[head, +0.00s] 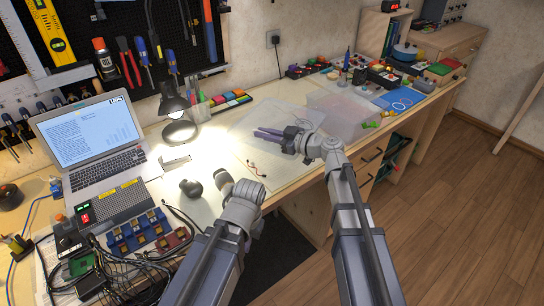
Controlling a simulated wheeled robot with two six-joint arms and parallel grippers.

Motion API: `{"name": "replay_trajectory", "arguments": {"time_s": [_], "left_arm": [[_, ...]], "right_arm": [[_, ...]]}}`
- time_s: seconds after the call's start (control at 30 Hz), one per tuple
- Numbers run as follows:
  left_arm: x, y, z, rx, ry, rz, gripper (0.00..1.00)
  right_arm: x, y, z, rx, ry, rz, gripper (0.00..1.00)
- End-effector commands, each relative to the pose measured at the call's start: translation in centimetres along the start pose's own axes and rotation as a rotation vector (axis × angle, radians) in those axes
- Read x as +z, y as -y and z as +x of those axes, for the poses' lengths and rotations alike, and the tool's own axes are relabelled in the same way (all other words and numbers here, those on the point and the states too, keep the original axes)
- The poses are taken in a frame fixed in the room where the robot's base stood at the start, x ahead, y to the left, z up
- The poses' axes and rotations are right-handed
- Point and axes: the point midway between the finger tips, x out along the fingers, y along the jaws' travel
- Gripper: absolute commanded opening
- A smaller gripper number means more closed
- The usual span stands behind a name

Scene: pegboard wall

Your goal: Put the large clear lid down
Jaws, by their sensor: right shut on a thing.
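The large clear lid (262,120) is a faint, see-through sheet over the middle of the workbench, left of a clear box (345,112). My right gripper (268,133) points left at the lid's near side, its fingers shut on it. Its edges are faint, and I cannot tell whether it touches the bench.
A lit lamp (178,118), a laptop (92,142) and tangled cables with electronics crowd the left. Small red and dark parts (256,167) lie on the bench near the grippers. A blue sheet (400,98) and assorted small items fill the right end.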

Motion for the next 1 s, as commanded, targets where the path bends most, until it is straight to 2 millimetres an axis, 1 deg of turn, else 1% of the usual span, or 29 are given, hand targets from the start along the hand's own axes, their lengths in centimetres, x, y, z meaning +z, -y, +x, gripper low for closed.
{"name": "replay_trajectory", "arguments": {"time_s": [0.03,0.33,0.4,0.57,0.67,0.9,1.0], "left_arm": [[-0.1,-0.1,0.9,0.0,0.0,0.0,0.0],[-0.3,-0.5,5.5,0.0,0.0,0.0,0.0],[-0.3,-0.6,5.9,0.0,0.0,0.0,0.0],[-0.3,-0.6,5.8,0.0,0.0,0.0,0.0],[-0.4,-0.6,6.2,0.0,0.0,0.0,0.0],[-0.5,-0.9,9.1,0.0,0.0,0.0,0.0],[-0.6,-0.9,9.7,0.0,0.0,0.0,0.0]], "right_arm": [[0.9,0.1,0.1,0.0,0.0,0.0,0.0],[5.4,0.8,0.8,0.0,0.0,0.0,0.0],[5.8,0.8,0.9,0.0,0.0,0.0,0.0],[5.7,0.8,0.8,0.0,0.0,0.0,0.0],[6.1,0.9,0.9,0.0,0.0,0.0,0.0],[8.9,1.3,1.3,0.0,0.0,0.0,0.0],[9.6,1.4,1.4,0.0,0.0,0.0,0.0]]}}
